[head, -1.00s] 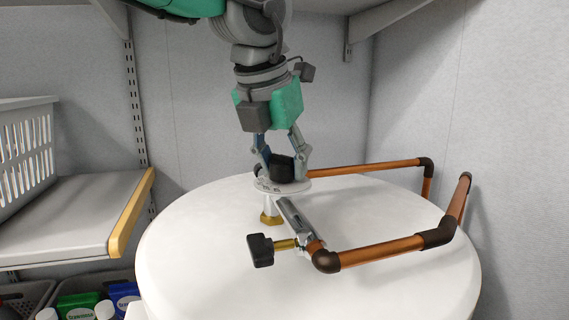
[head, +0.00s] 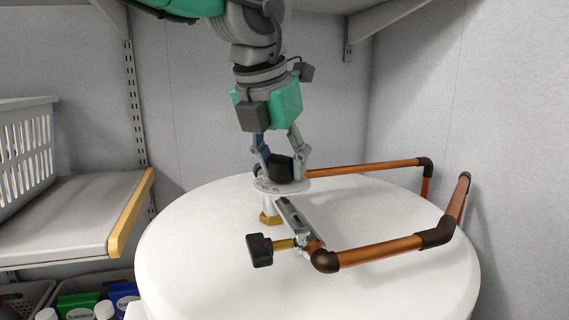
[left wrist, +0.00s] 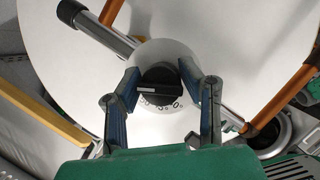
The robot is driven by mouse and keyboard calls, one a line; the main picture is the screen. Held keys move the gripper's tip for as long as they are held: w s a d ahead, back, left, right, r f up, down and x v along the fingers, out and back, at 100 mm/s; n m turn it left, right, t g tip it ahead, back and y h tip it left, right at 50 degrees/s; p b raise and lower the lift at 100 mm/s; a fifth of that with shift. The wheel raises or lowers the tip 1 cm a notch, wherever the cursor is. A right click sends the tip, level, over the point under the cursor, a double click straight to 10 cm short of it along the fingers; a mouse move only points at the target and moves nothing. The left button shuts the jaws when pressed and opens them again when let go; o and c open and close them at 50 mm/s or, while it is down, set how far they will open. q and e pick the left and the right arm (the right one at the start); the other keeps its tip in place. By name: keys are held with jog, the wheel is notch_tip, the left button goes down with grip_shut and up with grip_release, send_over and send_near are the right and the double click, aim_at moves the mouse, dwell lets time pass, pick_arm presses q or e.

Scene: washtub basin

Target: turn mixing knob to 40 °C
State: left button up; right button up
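The black mixing knob (head: 281,168) sits on a round white dial plate (head: 300,186) above the washtub. In the left wrist view the knob (left wrist: 160,80) has a white line on its front bar, lying nearly level. Numbers run along the lower edge of the dial plate (left wrist: 153,48), partly hidden; I cannot read the setting. My left gripper (head: 283,170) points down with one finger on each side of the knob. In the left wrist view its fingers (left wrist: 158,72) stand open around the knob, with a narrow gap at the left. My right gripper is not in view.
Copper pipes (head: 380,250) with dark elbows run along the right of the white washtub lid (head: 200,270). A black-handled valve (head: 260,250) sticks out in front of the knob. A shelf (head: 75,210) with a grey basket (head: 27,150) stands at the left.

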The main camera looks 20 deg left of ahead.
pick_arm(q)
jog(key=o, duration=0.4)
jog(key=shift+s+r, duration=0.1)
jog(key=shift+s, duration=0.15)
jog(key=shift+r, duration=0.1)
jog(key=shift+r, duration=0.35)
jog(key=v, duration=1.1)
jog(key=shift+s+a, duration=0.15)
